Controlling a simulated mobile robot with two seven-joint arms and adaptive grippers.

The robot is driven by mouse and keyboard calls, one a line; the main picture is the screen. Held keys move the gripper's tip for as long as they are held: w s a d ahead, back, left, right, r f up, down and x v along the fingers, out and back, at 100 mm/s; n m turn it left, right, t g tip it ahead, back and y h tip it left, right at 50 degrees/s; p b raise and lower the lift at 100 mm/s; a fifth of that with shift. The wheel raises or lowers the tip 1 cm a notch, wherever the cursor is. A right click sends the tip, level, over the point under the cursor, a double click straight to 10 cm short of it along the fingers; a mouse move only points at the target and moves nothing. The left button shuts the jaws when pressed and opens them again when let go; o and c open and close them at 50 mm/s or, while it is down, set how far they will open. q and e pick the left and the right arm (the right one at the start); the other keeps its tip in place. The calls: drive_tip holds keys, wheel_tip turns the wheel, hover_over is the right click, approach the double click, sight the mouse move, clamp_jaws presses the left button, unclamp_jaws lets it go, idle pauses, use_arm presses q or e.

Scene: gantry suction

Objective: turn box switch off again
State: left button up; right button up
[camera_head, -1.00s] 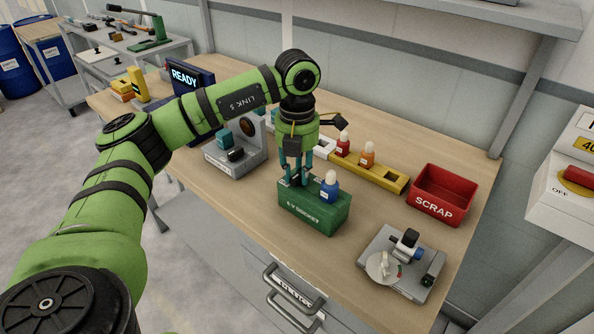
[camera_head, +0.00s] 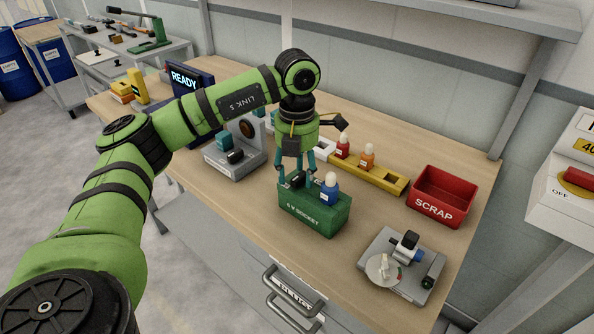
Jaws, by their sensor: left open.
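The green box (camera_head: 313,213), lettered as a 6 V socket, stands on the wooden bench. A blue bottle-like piece with a pale rounded top (camera_head: 330,187) stands upright at the right end of its top. My left gripper (camera_head: 296,181) points down over the left part of the box top, with its teal fingers spread apart. A small dark part shows between the fingers, but I cannot tell the switch's position. The fingertips are at the box top; whether they touch it is unclear. My right gripper is not in view.
A yellow rack (camera_head: 381,178) with red and orange bottles lies behind the box. A red scrap bin (camera_head: 442,195) and a grey fixture (camera_head: 402,264) stand to the right. A grey device (camera_head: 236,163) and a READY screen (camera_head: 185,79) are to the left.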

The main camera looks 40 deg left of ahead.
sight(297, 174)
use_arm(q)
wheel_tip(297, 174, up, 12)
drive_tip(key=shift+f, duration=0.2)
idle(0.6)
